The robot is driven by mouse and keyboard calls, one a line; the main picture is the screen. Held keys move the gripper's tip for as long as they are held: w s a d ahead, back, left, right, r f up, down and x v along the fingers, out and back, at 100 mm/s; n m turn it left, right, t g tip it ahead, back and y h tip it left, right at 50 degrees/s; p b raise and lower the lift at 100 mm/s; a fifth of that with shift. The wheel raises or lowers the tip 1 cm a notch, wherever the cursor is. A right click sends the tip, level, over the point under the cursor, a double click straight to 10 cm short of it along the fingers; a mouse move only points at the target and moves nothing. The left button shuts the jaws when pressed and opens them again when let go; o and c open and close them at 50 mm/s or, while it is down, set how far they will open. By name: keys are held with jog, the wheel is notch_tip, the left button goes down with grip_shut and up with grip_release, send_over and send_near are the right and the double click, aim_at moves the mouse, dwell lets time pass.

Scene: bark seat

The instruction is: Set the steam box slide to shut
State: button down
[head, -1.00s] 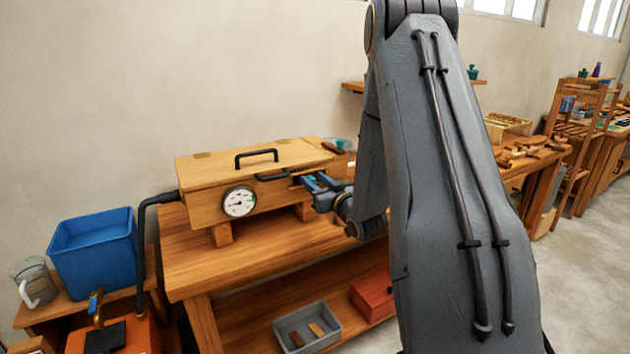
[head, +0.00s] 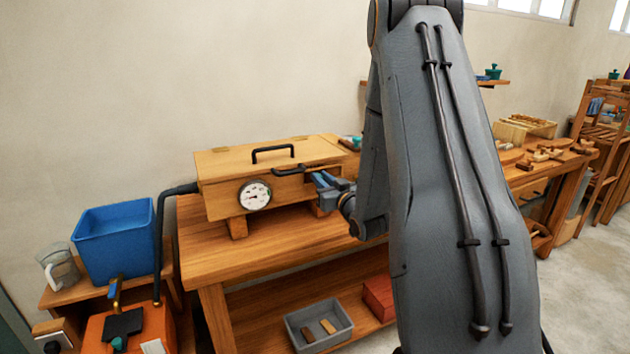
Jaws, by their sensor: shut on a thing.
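The steam box (head: 225,200) is a long wooden box with a lid and a round white dial, standing on a wooden bench. A black handle (head: 272,150) is on its lid and a second dark handle (head: 288,171) is at the upper front edge. My gripper (head: 319,180), with blue fingers, is at the right part of the box front, shut on a small part there. That part appears to be the slide, but the fingers hide it. How far the slide is open cannot be seen. My arm covers the area right of the box.
A black hose (head: 160,235) runs from the box's left end down to an orange unit (head: 135,328). A blue bin (head: 115,245) stands at left. A grey tray (head: 318,328) and a red box (head: 379,297) sit on the lower shelf. The bench top's front is clear.

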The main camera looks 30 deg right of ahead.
jog(key=shift+a, duration=0.15)
jog(key=c, duration=1.6)
grip_release()
jog(key=shift+a, duration=0.15)
jog(key=shift+c, duration=0.2)
jog(key=shift+s, duration=0.1)
jog(key=s+b, duration=0.2)
jog(key=s, duration=0.5)
jog(key=shift+s, duration=0.3)
jog(key=shift+a, duration=0.1)
